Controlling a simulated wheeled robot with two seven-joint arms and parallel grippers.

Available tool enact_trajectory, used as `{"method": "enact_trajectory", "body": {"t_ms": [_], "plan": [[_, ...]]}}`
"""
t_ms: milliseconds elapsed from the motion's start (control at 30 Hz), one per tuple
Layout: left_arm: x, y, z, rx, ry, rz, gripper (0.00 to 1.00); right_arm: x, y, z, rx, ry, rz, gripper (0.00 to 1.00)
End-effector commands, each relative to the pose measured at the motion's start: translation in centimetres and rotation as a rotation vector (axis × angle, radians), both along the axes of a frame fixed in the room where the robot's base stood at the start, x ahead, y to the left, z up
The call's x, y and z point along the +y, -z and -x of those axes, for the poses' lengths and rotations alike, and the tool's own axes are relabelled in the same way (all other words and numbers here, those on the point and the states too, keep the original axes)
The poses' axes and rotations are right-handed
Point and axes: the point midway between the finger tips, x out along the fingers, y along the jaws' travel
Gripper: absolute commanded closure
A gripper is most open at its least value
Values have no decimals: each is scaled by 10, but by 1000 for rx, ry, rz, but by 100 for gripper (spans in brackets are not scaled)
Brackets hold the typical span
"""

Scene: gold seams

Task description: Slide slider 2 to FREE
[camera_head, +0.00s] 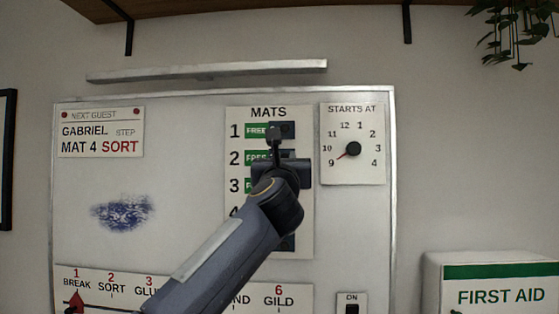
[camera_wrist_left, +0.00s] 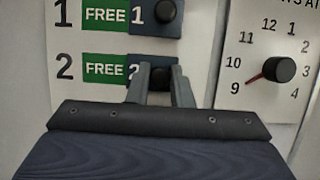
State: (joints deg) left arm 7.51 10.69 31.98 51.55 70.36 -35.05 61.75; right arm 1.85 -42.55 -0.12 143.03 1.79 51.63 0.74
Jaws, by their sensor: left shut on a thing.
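The MATS board (camera_head: 301,215) has a column of numbered sliders. Slider 2 is a dark blue plate (camera_wrist_left: 175,61) with a black knob (camera_wrist_left: 159,77). The plate sits at the right of its slot, and a green FREE label (camera_wrist_left: 104,69) shows on its left. My left gripper (camera_head: 275,142) is in front of the board; its fingers (camera_wrist_left: 159,78) are on both sides of slider 2's knob, shut on it. The arm hides much of the lower rows in the head view. My right gripper is not in view.
Slider 1 (camera_wrist_left: 143,22), just above, also has its plate to the right with FREE showing. A STARTS AT dial (camera_head: 354,149) is right of the MATS board. A guest card (camera_head: 101,132) hangs at upper left. A FIRST AID box (camera_head: 505,297) stands at lower right.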

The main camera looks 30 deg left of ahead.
Motion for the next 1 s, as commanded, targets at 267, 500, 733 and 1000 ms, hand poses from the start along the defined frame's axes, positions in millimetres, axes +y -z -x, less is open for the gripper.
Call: {"method": "enact_trajectory", "body": {"t_ms": [267, 500, 733, 1000], "plan": [[-2, 0, -1, 1, 6, -1, 60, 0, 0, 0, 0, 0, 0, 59], [-3, 3, 3, 0, 5, -1, 60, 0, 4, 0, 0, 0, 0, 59], [-20, 19, 33, -2, 6, -2, 60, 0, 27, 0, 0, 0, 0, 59], [-35, 31, 59, 0, 7, -1, 60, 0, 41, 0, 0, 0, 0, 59]]}}
